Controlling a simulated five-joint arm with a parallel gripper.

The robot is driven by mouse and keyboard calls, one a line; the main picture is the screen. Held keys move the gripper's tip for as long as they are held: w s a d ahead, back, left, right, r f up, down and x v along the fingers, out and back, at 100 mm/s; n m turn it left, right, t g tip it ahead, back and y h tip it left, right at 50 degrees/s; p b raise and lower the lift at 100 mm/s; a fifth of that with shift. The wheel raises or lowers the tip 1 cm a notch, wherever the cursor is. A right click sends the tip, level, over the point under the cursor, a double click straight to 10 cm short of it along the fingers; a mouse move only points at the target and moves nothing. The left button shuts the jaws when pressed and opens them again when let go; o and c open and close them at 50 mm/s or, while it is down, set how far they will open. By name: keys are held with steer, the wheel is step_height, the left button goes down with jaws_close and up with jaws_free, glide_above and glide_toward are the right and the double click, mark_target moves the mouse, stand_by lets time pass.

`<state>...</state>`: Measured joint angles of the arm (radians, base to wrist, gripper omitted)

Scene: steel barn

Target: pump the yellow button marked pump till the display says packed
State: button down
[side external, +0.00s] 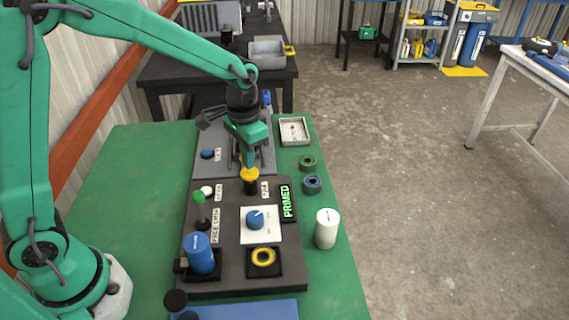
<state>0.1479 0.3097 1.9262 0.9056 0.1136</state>
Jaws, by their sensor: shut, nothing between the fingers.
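A yellow button (249,174) on a dark stem stands at the back of the dark control panel (225,284). A small white label (265,190) is beside it, too small to read for sure. The display (287,201) at the panel's right edge shows PRIMED in green letters. My gripper (247,163) points down with its fingers closed and empty, its tips right over the yellow button. I cannot tell whether they touch it.
A white cylinder (327,229), two rings (309,184) and a tray (294,131) stand to the right. The green table (120,190) is clear at left.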

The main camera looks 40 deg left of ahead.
mark_target(246, 172)
steer(key=shift+f, duration=1.5)
stand_by(1.2)
steer(key=shift+r, duration=3.75)
steer(key=s+a+r+n+t, duration=0.1)
steer(key=s+a+r+t, duration=0.1)
steer(key=s, duration=0.7)
steer(key=s+a+r+n+t, duration=0.2)
steer(key=s+r, duration=0.4)
steer(key=s, duration=0.3)
steer(key=shift+s+a+r+t, duration=0.4)
steer(key=shift+a+t, duration=0.4)
steer(key=shift+a, duration=0.25)
